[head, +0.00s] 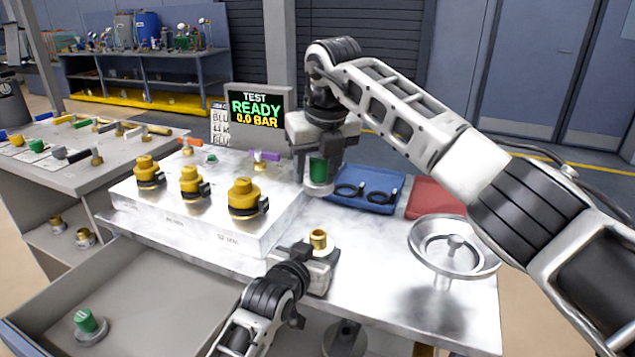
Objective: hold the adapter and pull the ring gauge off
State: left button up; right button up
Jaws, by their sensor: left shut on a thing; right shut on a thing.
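My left gripper (318,262) is low over the front of the table. It is shut on the brass adapter (318,239), which stands upright with its open top showing. My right gripper (319,158) is above and a little behind it, pointing down. It is shut on a green piece with a silver lower part (318,173), which looks like the ring gauge. A visible gap separates this piece from the adapter below. The gripper fingers hide part of both held things.
A metal block (215,238) with several yellow-capped fittings stands left. Behind are a blue tray (385,205) with black rings, a red tray (433,197) and a display (257,107). A round silver dish (470,263) is right. An open drawer (150,310) holds a green-topped piece (87,324).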

pick_arm(q)
jog(key=shift+f, duration=0.1)
pick_arm(e)
jog(key=shift+r, duration=1.35)
pick_arm(q)
jog(key=o, duration=1)
